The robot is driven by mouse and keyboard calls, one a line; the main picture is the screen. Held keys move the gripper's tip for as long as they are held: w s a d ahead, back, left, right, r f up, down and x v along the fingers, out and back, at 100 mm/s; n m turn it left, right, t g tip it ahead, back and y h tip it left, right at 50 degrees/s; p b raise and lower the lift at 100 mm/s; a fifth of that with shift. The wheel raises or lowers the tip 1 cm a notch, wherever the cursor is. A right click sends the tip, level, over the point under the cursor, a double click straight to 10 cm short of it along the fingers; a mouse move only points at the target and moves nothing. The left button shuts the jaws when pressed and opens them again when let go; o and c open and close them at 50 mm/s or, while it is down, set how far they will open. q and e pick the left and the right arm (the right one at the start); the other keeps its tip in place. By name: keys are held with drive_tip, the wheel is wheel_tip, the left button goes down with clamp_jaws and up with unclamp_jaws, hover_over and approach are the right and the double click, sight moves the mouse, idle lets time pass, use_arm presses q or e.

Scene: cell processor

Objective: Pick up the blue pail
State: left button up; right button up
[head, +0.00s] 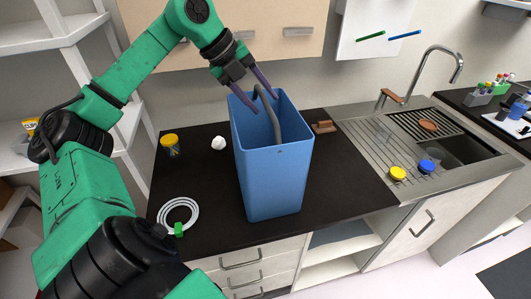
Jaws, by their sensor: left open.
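The blue pail (275,172) is a tall, square-sided open bin. It stands upright on the black counter, near the middle of the head view. A dark grey curved handle or tube shows inside its mouth. My left gripper (262,92) is above the pail's back left rim with its two fingers spread. One finger reaches down over the pail's opening. I cannot tell whether a finger touches the rim or the grey piece. My right gripper is not in the head view.
A yellow-lidded jar (170,145), a white lump (218,143) and a coiled white hose (178,216) lie left of the pail. A brown block (323,127) sits right of it. A metal sink (450,148) with a tap is further right. White shelves (45,37) stand at left.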

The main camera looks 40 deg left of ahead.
use_arm(q)
drive_tip(key=p+x, duration=0.1)
drive_tip(key=x, duration=0.3)
drive_tip(key=shift+d+p, duration=0.4)
drive_tip(key=shift+d, duration=0.05)
drive_tip(key=shift+w+a+f, duration=0.1)
drive_tip(key=shift+a, duration=0.05)
clamp_jaws()
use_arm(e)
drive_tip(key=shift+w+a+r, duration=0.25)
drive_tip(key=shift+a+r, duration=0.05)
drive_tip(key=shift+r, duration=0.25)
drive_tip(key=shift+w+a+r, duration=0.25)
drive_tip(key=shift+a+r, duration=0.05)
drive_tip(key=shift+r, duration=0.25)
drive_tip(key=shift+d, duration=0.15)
